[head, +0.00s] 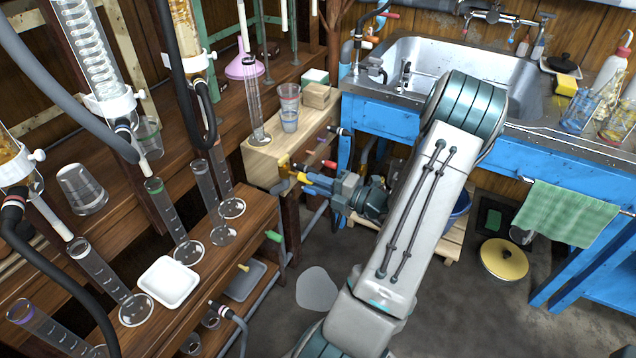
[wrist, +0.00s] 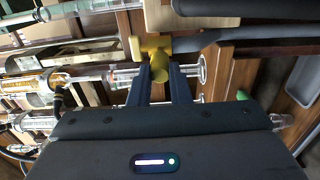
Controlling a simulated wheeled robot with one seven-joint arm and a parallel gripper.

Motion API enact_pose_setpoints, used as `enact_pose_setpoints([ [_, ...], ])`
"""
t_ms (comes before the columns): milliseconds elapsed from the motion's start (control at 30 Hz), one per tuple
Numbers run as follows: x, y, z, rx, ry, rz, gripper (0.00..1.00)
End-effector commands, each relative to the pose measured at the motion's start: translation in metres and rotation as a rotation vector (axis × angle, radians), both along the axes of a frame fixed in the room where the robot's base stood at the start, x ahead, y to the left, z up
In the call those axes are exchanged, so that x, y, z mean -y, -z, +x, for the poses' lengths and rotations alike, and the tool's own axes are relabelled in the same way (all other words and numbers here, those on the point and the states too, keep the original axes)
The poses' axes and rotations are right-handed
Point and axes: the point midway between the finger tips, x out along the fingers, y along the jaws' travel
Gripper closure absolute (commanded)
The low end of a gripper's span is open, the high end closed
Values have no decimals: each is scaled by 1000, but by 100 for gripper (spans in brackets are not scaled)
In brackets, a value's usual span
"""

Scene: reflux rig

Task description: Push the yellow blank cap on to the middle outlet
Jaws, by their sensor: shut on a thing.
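My gripper (head: 306,184) reaches left from my arm to the front of the low wooden bench, beside its pipe fittings. In the wrist view its two dark fingers (wrist: 160,74) are closed around the yellow blank cap (wrist: 159,66). The cap's rounded end shows between the fingertips. Just beyond it is a yellow, brass-like fitting (wrist: 136,48) at the end of a grey pipe (wrist: 215,36). Cap and fitting overlap in this view, so I cannot tell whether they touch or the cap is seated. In the head view the fingers partly hide this spot.
A clear cylinder (head: 254,105) and a beaker (head: 289,108) stand on the bench above.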

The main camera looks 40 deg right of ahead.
Motion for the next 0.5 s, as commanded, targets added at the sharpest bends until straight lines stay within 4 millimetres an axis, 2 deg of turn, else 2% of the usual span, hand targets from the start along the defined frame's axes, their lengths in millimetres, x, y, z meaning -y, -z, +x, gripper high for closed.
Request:
enact_pose_setpoints([
  [500,-5,0,12,0,0,0,100],
])
